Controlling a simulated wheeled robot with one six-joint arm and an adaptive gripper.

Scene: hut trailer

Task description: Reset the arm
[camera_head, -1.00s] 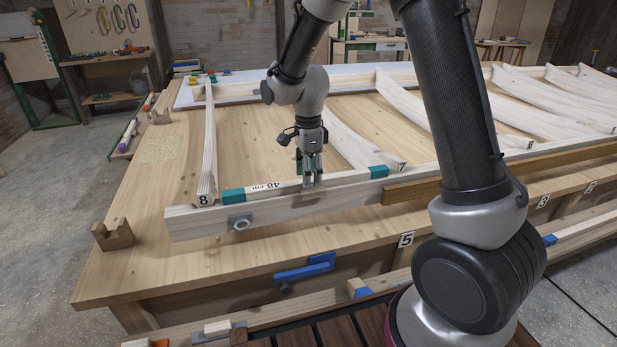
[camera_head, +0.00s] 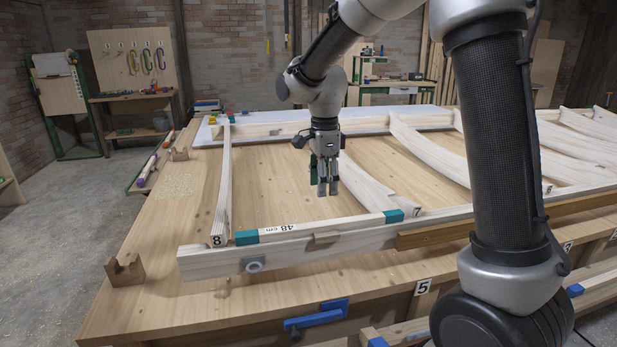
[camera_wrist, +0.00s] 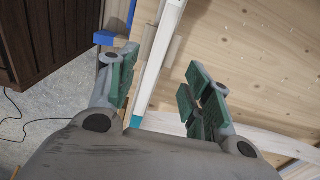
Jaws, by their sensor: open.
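My gripper (camera_head: 328,188) hangs over the wooden workbench (camera_head: 150,270), pointing down, raised above the frame's front beam (camera_head: 350,237). Its two fingers are apart and nothing is between them. In the wrist view my gripper (camera_wrist: 160,92) shows green finger pads spread wide, with the pale beam (camera_wrist: 160,55) seen below between them. A white spacer bar marked 48 cm (camera_head: 325,227) with teal ends lies along the front beam, between the ribs numbered 8 (camera_head: 224,180) and 7 (camera_head: 370,195).
More curved ribs (camera_head: 440,150) stand to the right on the bench. A blue clamp (camera_head: 318,318) is on the bench's front side, and a notched wooden block (camera_head: 125,270) sits at the left corner. The floor (camera_head: 60,230) at left is clear.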

